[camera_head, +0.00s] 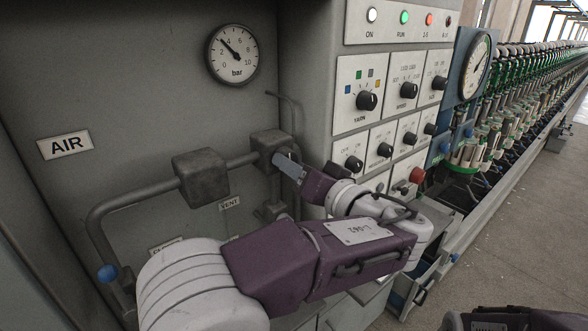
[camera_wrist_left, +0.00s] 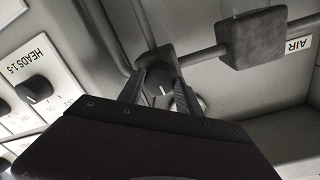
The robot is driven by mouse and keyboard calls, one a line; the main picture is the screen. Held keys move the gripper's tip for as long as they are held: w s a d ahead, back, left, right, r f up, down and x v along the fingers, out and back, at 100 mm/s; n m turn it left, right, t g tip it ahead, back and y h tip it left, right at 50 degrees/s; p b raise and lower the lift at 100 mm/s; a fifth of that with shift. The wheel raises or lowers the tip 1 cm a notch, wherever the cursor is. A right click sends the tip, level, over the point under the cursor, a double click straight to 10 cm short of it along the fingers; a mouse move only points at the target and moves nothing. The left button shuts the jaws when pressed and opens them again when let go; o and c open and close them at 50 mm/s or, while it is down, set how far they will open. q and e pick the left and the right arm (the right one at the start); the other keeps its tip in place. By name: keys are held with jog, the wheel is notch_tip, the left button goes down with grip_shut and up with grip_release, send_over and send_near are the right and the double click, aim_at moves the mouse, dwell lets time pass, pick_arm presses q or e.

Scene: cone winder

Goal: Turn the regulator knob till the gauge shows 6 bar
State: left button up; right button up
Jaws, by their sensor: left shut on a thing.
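The round white pressure gauge (camera_head: 233,54), marked bar, hangs on the grey panel; its needle points up and left, at roughly 3, between 2 and 4. The regulator block (camera_head: 268,146) sits on the grey air pipe. My left gripper (camera_head: 291,168) is at the front of this block. In the left wrist view its two fingers (camera_wrist_left: 163,91) stand on either side of the dark regulator knob (camera_wrist_left: 158,88), which has a pale mark, and are shut on it. In the head view the gripper hides the knob. My right gripper is out of view.
A second grey block (camera_head: 201,177) sits on the pipe beside the AIR label (camera_head: 65,145). A blue-tipped valve handle (camera_head: 107,273) is lower left. The control panel with black knobs (camera_head: 367,101) and a red button (camera_head: 417,175) stands close right of my gripper.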

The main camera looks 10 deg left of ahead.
pick_arm(q)
jog(key=shift+r+m+g+y+p, duration=0.15)
jog(key=shift+m+g+p, duration=0.15)
jog(key=shift+m+p, duration=2.3)
jog(key=shift+r+m+g+y+p, duration=0.25)
jog(key=shift+m+p, duration=0.75)
jog(key=shift+m, duration=3.2)
jog(key=shift+f, duration=0.2)
jog(key=o, duration=1.4)
jog(key=shift+c, duration=0.2)
jog(key=shift+w, duration=0.1)
